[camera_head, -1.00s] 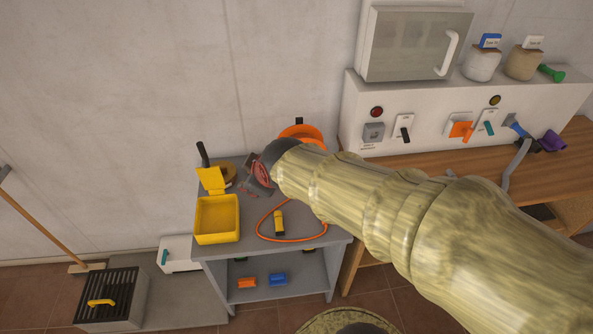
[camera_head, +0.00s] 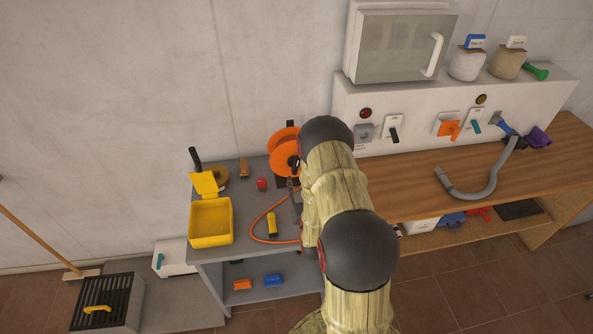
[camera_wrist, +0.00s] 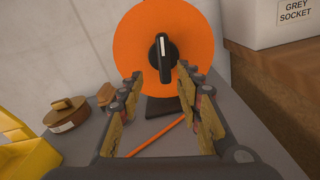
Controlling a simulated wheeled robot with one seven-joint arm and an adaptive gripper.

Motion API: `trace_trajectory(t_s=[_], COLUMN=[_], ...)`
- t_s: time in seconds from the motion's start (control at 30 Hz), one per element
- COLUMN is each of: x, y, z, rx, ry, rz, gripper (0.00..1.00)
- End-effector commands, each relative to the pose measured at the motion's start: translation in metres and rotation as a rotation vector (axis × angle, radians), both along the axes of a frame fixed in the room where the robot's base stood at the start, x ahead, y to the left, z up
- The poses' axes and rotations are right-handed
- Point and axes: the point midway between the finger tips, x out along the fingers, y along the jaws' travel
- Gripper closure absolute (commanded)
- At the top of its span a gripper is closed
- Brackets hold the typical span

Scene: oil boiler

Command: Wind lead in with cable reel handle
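The orange cable reel (camera_head: 282,155) stands at the back of the grey bench, partly hidden by my arm in the head view. In the wrist view the reel's round face (camera_wrist: 135,50) is straight ahead, with a black handle (camera_wrist: 163,56) with a white stripe at its middle, upright. The orange lead (camera_head: 262,215) curves over the bench top, and a stretch of it (camera_wrist: 160,135) shows between my fingers. My gripper (camera_wrist: 157,90) is open and empty. Its fingertips are left and right of the line to the handle, apart from it and a little low.
A yellow open box (camera_head: 211,222) and a yellow-black object (camera_head: 272,224) lie on the grey bench (camera_head: 180,212). A brown round object (camera_wrist: 66,114) is left of the reel. A wooden counter (camera_head: 410,200) and white panel (camera_head: 365,95) stand to the right.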

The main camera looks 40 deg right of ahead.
Motion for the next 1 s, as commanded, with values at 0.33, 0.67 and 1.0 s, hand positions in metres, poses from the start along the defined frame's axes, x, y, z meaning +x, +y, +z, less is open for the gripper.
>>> trace_trajectory(t_s=[0.33,0.67,1.0], x=[0.016,0.052,0.057], y=[-0.018,-0.039,-0.042], z=[-0.004,-0.006,-0.005], rx=[-0.072,-0.069,-0.069], ry=[0.008,0.011,0.010], rz=[-0.010,-0.009,-0.009], gripper=[0.65,0.65,0.65])
